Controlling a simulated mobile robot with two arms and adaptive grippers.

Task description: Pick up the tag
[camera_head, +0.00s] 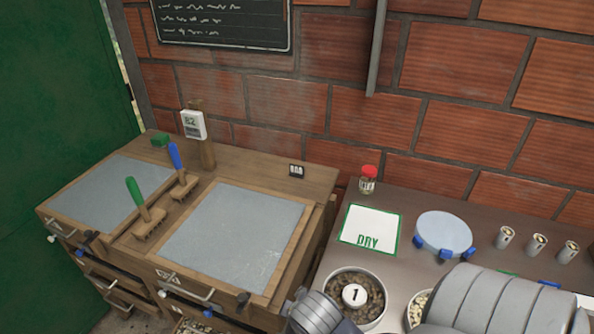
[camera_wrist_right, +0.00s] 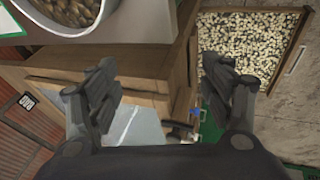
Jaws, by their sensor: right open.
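Several tag-like things show in the head view, and I cannot tell for sure which is the tag. A round white disc marked "1" (camera_head: 353,295) lies on the brown beans in a bowl at the bottom. A small black block with white digits (camera_head: 296,171) sits on the wooden bench's back ledge; it also shows in the right wrist view (camera_wrist_right: 28,102). A white plate reading "82" (camera_head: 193,125) is by a wooden post. My right gripper (camera_wrist_right: 165,88) is open and empty, above the bench's side. My left gripper is out of view.
The bowl of brown beans (camera_head: 331,281) stands on the right table, near a "DRY" card (camera_head: 370,222), a red-lidded jar (camera_head: 367,181) and a round scale-like disc (camera_head: 444,232). Two brushes stand between the bench's grey panels (camera_head: 238,232). A tray of pale beans (camera_wrist_right: 245,52) is below.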

